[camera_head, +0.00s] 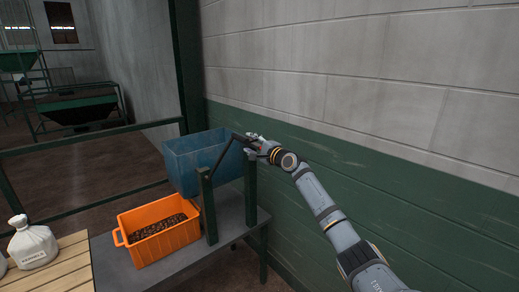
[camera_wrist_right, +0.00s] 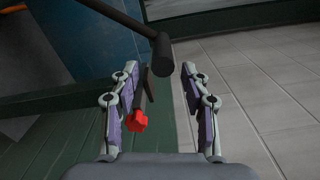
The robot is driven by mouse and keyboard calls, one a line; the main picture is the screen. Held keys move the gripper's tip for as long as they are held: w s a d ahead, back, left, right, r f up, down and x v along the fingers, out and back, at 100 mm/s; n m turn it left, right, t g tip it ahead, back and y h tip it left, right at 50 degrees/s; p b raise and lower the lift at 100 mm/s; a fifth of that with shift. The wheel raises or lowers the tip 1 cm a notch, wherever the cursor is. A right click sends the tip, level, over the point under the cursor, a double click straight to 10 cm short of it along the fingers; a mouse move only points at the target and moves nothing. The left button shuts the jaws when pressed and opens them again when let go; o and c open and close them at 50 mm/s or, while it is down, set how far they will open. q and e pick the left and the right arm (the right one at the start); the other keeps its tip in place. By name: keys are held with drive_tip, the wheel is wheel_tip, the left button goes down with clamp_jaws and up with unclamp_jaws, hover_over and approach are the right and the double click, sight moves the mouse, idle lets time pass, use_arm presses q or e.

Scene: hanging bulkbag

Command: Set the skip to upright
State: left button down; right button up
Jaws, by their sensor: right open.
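The blue skip (camera_head: 195,160) hangs between dark green posts above the grey bench. It looks tipped a little, but its exact angle is hard to tell. A black bar handle (camera_head: 222,155) rises from it and bends towards my right gripper (camera_head: 251,139). In the right wrist view, my right gripper (camera_wrist_right: 160,75) is open, with the handle's thick rounded end (camera_wrist_right: 162,55) at and between its fingertips. I cannot tell whether they touch. A red knob (camera_wrist_right: 138,121) shows beside the left-hand finger. My left gripper is out of view.
An orange crate (camera_head: 160,240) of dark brown pieces stands on the grey bench (camera_head: 190,262), below the skip. A white sack (camera_head: 32,245) sits on a wooden pallet (camera_head: 65,265) at left. The green and grey wall (camera_head: 350,170) runs close behind my right arm.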

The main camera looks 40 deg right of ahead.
drive_tip(key=s, duration=0.7)
idle(0.4)
